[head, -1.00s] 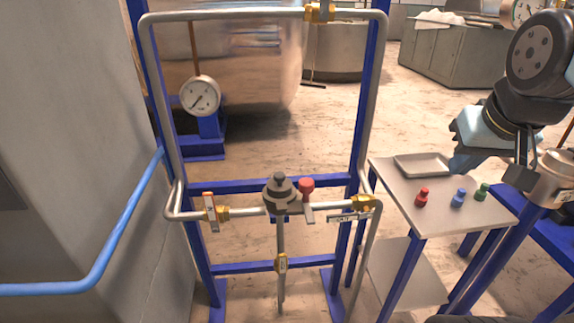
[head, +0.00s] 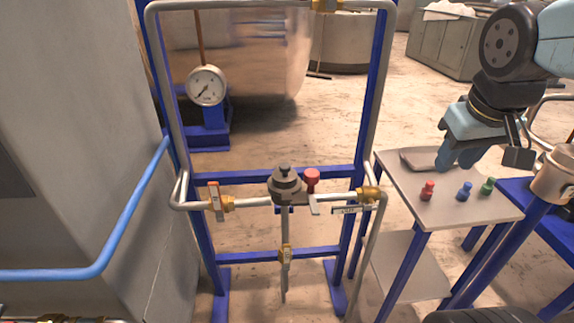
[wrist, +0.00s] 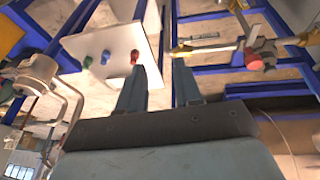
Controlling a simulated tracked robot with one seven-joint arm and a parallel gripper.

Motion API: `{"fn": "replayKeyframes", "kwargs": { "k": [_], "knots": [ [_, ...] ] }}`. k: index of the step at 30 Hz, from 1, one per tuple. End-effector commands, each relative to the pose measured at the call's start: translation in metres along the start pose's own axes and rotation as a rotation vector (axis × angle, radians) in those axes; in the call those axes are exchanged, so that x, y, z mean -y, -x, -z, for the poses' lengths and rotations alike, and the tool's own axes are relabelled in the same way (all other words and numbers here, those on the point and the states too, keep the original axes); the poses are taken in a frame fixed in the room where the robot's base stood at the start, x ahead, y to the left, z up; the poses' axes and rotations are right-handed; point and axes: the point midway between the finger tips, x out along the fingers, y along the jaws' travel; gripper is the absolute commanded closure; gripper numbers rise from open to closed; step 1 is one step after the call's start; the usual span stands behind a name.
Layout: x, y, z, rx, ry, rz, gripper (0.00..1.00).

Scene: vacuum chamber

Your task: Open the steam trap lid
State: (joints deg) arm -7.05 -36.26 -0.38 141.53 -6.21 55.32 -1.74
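The steam trap (head: 287,187) is a grey round body on the pipe rack. Its dark lid has a black knob (head: 285,170) on top, and the lid sits on the body. A red-capped part (head: 311,178) stands just right of it. The trap also shows at the upper right of the wrist view (wrist: 265,46), partly unclear. My gripper (head: 458,161) is above the small table, well right of the trap and touching nothing visible. Its two fingers stand apart and empty in the wrist view (wrist: 158,72).
The small table (head: 440,212) holds a grey tray (head: 412,167) and red (head: 428,190), blue (head: 465,191) and green (head: 487,186) pieces. Orange-handled (head: 215,202) and white-handled (head: 350,209) valves flank the trap. A blue rail (head: 128,215) and grey wall are left.

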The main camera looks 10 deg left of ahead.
Motion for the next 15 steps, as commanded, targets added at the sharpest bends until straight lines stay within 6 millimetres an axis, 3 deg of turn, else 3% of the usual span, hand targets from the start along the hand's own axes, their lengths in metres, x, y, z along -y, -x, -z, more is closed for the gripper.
{"fn": "replayKeyframes", "kwargs": {
  "k": [6,15],
  "knots": [
    [0.017,-0.028,0.017,0.18,0.285,-0.058,0.46],
    [0.047,-0.061,0.042,0.388,0.679,-0.186,0.46]
  ]
}}
